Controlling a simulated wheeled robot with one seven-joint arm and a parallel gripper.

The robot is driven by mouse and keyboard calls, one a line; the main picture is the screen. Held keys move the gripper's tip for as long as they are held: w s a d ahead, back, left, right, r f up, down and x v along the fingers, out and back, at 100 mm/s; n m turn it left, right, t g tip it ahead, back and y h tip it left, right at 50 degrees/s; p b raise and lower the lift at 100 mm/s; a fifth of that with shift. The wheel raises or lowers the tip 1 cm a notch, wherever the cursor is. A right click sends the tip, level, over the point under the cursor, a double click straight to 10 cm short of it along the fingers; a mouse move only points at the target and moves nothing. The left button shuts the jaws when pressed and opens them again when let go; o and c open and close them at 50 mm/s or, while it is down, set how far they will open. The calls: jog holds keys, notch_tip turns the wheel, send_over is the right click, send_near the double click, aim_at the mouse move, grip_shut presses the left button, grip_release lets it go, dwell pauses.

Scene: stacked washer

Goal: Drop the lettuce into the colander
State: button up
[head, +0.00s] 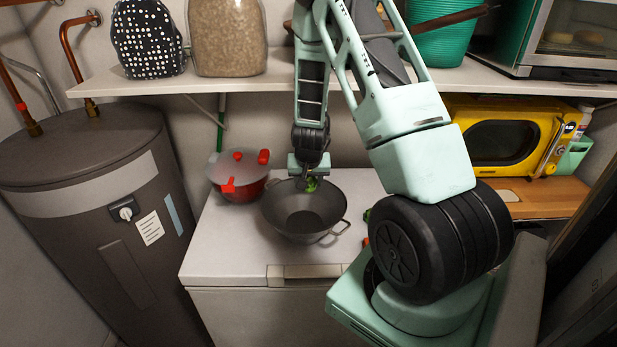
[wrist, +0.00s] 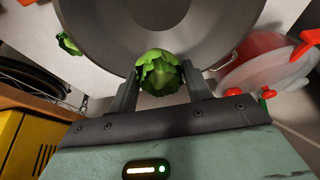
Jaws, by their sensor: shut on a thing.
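My gripper (head: 309,172) is shut on a small green lettuce (head: 312,185), at the back edge of a dark grey two-handled bowl (head: 303,212) on the white chest top. The bowl is the likely colander; I see no holes in it. In the wrist view the lettuce (wrist: 160,72) sits between the two fingers, with the bowl (wrist: 215,35) behind it. Its height above the bowl is hard to tell. A second leafy green thing (wrist: 68,43) lies on the white surface beside the bowl; my arm mostly hides it in the head view.
A red pot with a lid (head: 238,178) stands left of the bowl. A shelf (head: 200,83) with bags and a green basket (head: 440,40) runs behind my arm. A yellow microwave (head: 500,135) is at right, a dark water tank (head: 90,200) at left. The chest's front left is clear.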

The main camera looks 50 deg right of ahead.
notch_tip(320, 180, down, 6)
jog(key=b, duration=0.4)
jog(key=shift+r, duration=0.2)
jog(key=o, duration=1)
jog(key=shift+r, duration=0.1)
jog(key=p+v, duration=0.2)
jog(key=v, duration=1.5)
jog(key=shift+s+r, duration=0.1)
jog(key=shift+s, duration=0.05)
